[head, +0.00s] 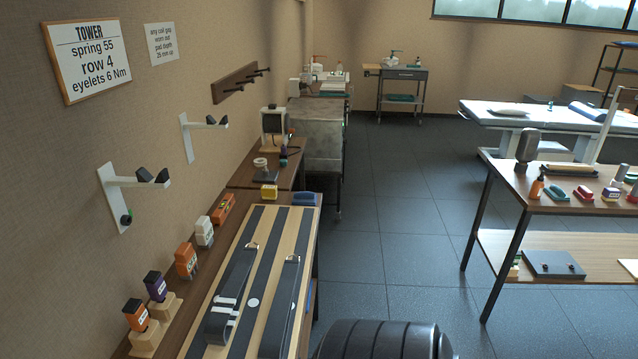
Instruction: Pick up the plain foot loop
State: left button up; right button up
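Two dark foot loops lie side by side on a wooden board (301,228) with dark lengthwise stripes, on the bench along the left wall. The plain foot loop (280,308) is the right one; it is dark grey with no white bands, and has a small metal ring at its far end. The other foot loop (222,308) has white bands near its near end. Both run lengthwise, and nothing holds them. Neither of my grippers shows in the head view.
Several small orange, white and purple-labelled blocks stand along the wall side, such as an orange one (186,260). A yellow block (269,191) and a blue item (304,199) lie beyond the board. White brackets (132,182) jut from the wall.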

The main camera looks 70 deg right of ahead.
aim_at(272, 344)
jog(key=z, duration=1.95)
jog(key=l+z, duration=0.5)
jog(key=z, duration=0.2)
